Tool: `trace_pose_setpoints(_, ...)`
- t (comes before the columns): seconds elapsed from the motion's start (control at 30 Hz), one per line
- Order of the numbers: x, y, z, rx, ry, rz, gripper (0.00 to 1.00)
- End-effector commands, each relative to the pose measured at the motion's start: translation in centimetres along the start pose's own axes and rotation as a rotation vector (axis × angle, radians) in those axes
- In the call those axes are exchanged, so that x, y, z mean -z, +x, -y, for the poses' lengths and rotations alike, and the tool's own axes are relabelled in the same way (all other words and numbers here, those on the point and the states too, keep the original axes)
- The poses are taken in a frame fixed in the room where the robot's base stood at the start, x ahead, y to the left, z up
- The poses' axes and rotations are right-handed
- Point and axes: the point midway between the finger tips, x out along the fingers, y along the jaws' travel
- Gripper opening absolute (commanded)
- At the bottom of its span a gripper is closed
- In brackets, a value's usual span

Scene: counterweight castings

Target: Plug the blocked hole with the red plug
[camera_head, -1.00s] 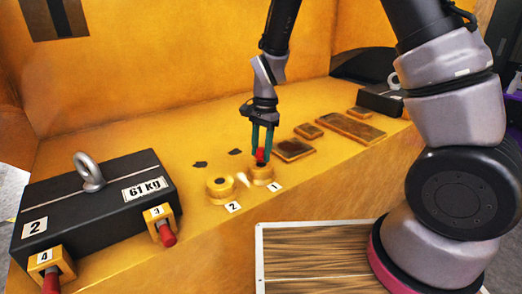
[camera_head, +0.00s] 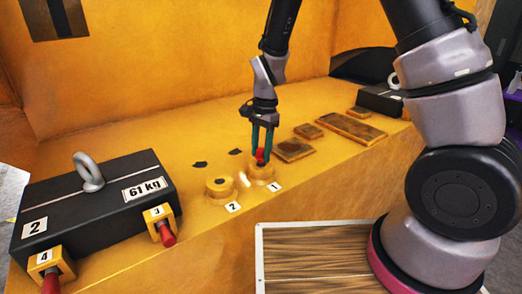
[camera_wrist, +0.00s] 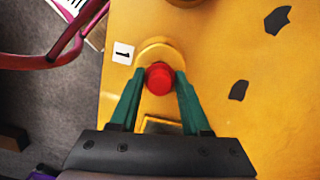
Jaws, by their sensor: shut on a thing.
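The red plug (camera_head: 260,155) is held between the green fingers of my gripper (camera_head: 262,150), which is shut on it. It also shows in the wrist view (camera_wrist: 159,78), its round red end between the fingertips. The plug is at the round yellow boss (camera_head: 262,173) beside label 1 (camera_head: 274,187); the wrist view shows the boss's rim (camera_wrist: 160,47) just beyond it. I cannot tell how far the plug sits in the hole. A second yellow boss (camera_head: 220,188) with a dark open hole stands to the left, by label 2 (camera_head: 233,207).
A black 61 kg casting (camera_head: 95,195) with a lifting eye stands at left, with red pins (camera_head: 166,236) in yellow blocks in front. Rusty plates (camera_head: 350,128) lie to the right of the bosses. Dark flat patches (camera_head: 200,164) lie behind them.

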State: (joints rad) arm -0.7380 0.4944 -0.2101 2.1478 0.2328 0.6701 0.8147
Motion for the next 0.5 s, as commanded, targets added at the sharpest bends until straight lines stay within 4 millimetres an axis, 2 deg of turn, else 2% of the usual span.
trace_pose_setpoints(0.5, 0.2, 1.5, 0.0, -0.001, 0.000, 0.000, 0.00)
